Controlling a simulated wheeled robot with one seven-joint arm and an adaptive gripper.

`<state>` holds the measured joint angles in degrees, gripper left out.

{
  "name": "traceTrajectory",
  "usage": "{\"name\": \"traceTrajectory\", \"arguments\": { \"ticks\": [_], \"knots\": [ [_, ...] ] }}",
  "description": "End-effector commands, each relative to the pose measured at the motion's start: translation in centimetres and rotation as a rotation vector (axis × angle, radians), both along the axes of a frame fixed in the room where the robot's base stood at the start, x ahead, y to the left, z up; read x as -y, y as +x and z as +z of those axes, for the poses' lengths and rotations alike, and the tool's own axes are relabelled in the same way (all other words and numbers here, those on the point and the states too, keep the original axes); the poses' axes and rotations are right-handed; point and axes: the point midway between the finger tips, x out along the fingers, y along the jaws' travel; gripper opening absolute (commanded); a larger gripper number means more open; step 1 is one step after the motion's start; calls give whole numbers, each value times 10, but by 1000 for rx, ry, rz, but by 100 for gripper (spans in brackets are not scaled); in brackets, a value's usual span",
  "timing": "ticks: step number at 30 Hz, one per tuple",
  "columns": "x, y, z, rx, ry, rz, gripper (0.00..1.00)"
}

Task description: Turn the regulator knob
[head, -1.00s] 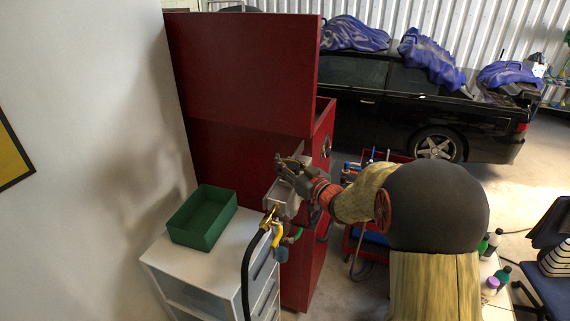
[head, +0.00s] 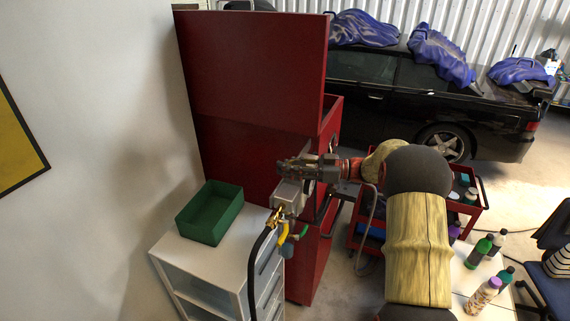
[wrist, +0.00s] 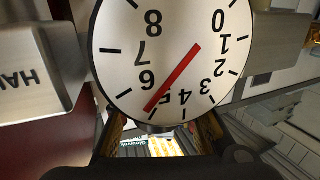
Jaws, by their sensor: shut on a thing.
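The grey regulator unit (head: 288,193) is mounted on the side of the red cabinet, above the white drawer unit. My gripper (head: 286,168) reaches it from the right, with its fingers at the top of the unit. The jaws are shut on the regulator knob, which the fingers and the gauge hide. In the wrist view a round white gauge (wrist: 170,50) with black numbers fills the upper middle. Its red needle (wrist: 175,72) lies between 5 and 6. A grey part with partly cut-off lettering (wrist: 32,78) stands left of the gauge.
A black hose (head: 257,262) with a brass fitting and a yellow-handled valve (head: 284,232) hang below the regulator. A green bin (head: 208,213) sits on the white drawer unit (head: 178,251). A red cart (head: 475,205) and bottles (head: 484,246) are to the right.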

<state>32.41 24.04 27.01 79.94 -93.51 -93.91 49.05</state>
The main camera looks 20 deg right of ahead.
Motion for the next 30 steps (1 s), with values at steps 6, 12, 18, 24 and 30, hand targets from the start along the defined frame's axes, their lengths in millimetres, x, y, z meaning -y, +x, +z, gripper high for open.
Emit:
{"name": "traceTrajectory", "arguments": {
  "ticks": [6, 12, 18, 24, 30],
  "knots": [
    [-1, -2, 4, 8, -2, 88, 0],
    [-2, -3, 5, 8, -2, 126, 0],
    [-2, -4, 5, 9, -1, 133, 0],
    [-2, -3, 5, 10, -2, 133, 0],
    [-2, -4, 5, 9, -2, 133, 34]
  ]
}}
